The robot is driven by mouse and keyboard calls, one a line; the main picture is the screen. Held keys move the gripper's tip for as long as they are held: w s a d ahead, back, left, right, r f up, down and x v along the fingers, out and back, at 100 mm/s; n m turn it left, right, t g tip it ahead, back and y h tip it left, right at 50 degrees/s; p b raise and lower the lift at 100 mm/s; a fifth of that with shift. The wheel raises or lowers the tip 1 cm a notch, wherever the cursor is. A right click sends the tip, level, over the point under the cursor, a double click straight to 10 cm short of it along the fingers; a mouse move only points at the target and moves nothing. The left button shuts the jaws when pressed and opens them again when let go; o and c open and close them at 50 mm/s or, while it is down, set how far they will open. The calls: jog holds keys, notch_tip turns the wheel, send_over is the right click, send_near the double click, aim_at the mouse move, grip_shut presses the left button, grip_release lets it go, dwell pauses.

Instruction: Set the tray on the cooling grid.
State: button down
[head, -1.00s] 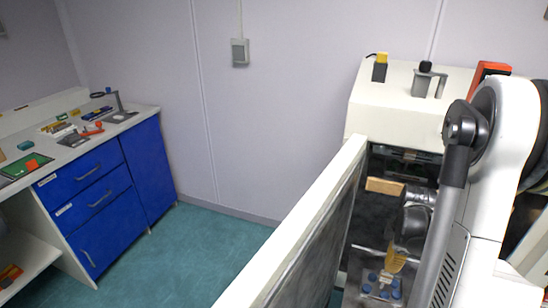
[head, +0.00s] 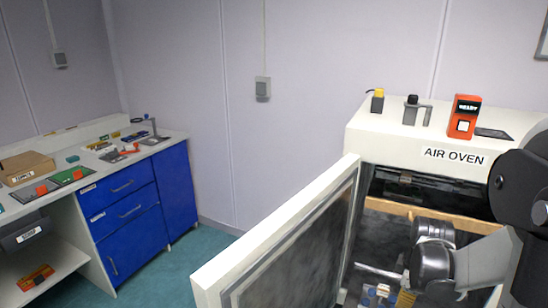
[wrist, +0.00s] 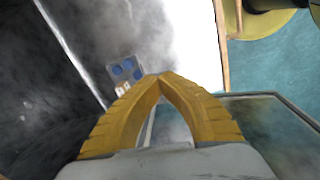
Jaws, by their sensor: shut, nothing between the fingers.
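The tray (wrist: 127,71) is a small grey plate with blue round pieces on it. In the wrist view it lies beyond my fingertips, up and to the left, apart from them. In the head view only blue and white bits of its load (head: 382,290) show at the bottom edge, in front of the open oven. My gripper (wrist: 163,78) has yellow fingers closed tip to tip, with nothing between them. In the head view its yellow fingers (head: 405,299) are partly cut off, just right of the blue pieces. I cannot make out the cooling grid.
The air oven (head: 400,147) stands at the right with its thick door (head: 290,240) swung open to the left of my arm. A bench with blue drawers (head: 125,205) stands at the left, carrying a cardboard box (head: 27,168) and small tools. Floor (head: 210,250) between is clear.

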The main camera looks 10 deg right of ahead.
jog(key=s+a+r+m+t, duration=0.1)
jog(key=a+r+m+t, duration=0.1)
jog(key=a+r, duration=0.3)
jog(key=s+a+r+m+t, duration=0.1)
jog(key=a+r, duration=0.4)
jog(key=a, duration=0.7)
jog(key=s+a+r+m+t, duration=0.1)
jog(key=a+r+m+t, duration=0.1)
jog(key=a+r+m, duration=0.3)
jog(key=a, duration=0.3)
jog(key=shift+s+a+t, duration=0.2)
jog(key=shift+t, duration=0.2)
jog(key=c, duration=1.8)
grip_release()
jog(key=shift+s+a+r+y, duration=0.15)
jog(key=shift+a+r+y, duration=0.05)
jog(key=shift+a+y, duration=0.1)
jog(key=shift+c, duration=0.2)
jog(key=o, duration=0.7)
jog(key=shift+a, duration=0.1)
jog(key=shift+c, duration=0.2)
